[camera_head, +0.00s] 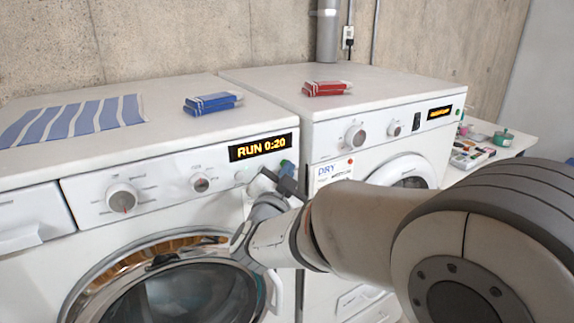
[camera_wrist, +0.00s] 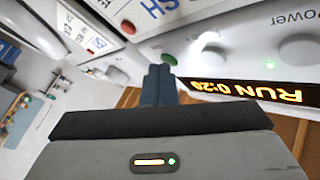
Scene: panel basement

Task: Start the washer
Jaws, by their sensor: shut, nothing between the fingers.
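The washer (camera_head: 45,170) is the left white machine. Its amber display (camera_head: 264,147) reads RUN 0:20, and the same display (camera_wrist: 245,92) shows upside down in the wrist view. Dials (camera_head: 122,198) and a round knob (camera_head: 200,183) sit on its panel. My gripper (camera_head: 282,180) is at the right end of this panel, its tips partly hidden by my wrist. In the wrist view the shut, empty fingers (camera_wrist: 159,72) are close to a green button (camera_wrist: 169,60); I cannot tell if they touch. The round door (camera_head: 180,295) is below; whether it is fully shut is unclear.
A dryer (camera_head: 330,140) with a DRY label (camera_head: 333,170) stands close on the right. A cluttered side table (camera_head: 515,140) is beyond.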

